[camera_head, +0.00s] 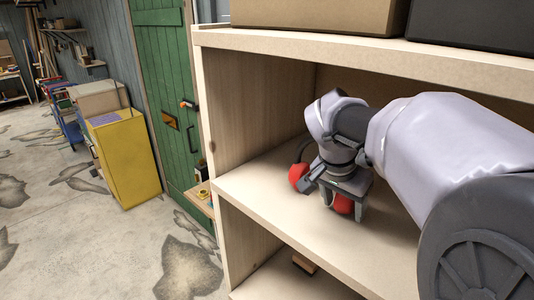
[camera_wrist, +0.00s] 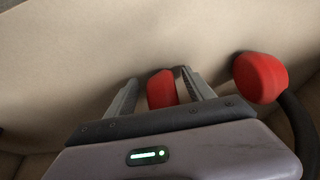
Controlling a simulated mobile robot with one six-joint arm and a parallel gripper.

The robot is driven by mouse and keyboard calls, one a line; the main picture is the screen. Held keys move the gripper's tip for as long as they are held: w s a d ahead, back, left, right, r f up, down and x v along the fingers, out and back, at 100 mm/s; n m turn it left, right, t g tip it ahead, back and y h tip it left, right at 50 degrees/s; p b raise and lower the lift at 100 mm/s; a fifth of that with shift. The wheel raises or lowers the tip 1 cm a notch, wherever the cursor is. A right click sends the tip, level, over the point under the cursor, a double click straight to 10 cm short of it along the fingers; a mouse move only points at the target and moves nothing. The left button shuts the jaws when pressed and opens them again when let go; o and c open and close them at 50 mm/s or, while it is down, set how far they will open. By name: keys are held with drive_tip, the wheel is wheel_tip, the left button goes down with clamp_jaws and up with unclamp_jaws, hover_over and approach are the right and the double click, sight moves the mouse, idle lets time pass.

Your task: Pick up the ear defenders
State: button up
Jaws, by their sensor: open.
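The ear defenders (camera_head: 298,174) are on the middle shelf board, with red cups and a dark headband partly hidden by my arm. My gripper (camera_head: 344,206) is open, low over the board at the other red cup. In the wrist view, my gripper (camera_wrist: 158,80) has one red cup of the ear defenders (camera_wrist: 162,92) between its two spread fingers. The second cup shows to the right, outside the fingers, with the dark band curving down from it. I cannot tell whether a finger touches the cup.
The shelf unit (camera_head: 345,44) has a board close above my arm and a side wall on the left. Boxes (camera_head: 310,14) stand on top. The board is bare in front of my gripper.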

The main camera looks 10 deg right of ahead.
drive_tip(key=shift+a, duration=0.15)
clamp_jaws()
drive_tip(key=shift+r, duration=0.15)
